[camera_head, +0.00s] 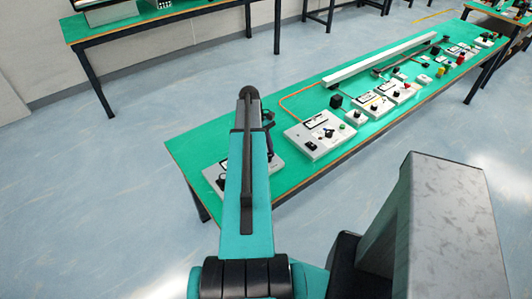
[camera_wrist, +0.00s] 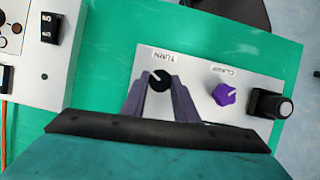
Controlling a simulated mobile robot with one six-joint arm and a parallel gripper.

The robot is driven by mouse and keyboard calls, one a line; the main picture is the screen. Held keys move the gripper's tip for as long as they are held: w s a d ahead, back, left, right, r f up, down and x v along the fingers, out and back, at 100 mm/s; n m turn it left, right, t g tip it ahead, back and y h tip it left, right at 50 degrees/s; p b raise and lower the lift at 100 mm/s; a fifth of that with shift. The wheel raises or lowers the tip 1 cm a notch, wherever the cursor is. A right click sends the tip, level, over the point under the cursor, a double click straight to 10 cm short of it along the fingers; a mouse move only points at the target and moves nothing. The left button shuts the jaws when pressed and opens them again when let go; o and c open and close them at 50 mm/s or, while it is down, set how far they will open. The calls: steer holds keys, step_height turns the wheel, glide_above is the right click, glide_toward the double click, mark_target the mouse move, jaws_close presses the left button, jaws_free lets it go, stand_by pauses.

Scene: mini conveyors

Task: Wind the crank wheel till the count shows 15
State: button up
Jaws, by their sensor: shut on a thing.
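In the wrist view, my gripper (camera_wrist: 160,84) has its two grey-purple fingers on either side of a small round black knob (camera_wrist: 159,80) with a white pointer line, beside a label that seems to read TURN. The fingers are shut on this knob. It sits on a light grey panel (camera_wrist: 195,62). I cannot tell whether this knob is the crank wheel. A black display (camera_wrist: 50,27) with white digits shows on another panel at upper left; its digits are too small to read surely.
On the same panel are a purple knob (camera_wrist: 223,94) and a black block with a white button (camera_wrist: 270,104). In the head view the green table (camera_head: 200,140) carries several more panels to the right, such as a white one (camera_head: 320,134), and a long white bar (camera_head: 380,60).

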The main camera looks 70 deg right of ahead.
steer(key=shift+d+m, duration=0.1)
steer(key=shift+m, duration=0.4)
steer(key=o, duration=1.1)
steer(key=shift+c, duration=0.2)
steer(key=shift+r, duration=0.1)
steer(key=b+v, duration=0.3)
steer(key=v, duration=1)
steer(key=shift+d+r, duration=0.2)
steer(key=shift+r, duration=0.1)
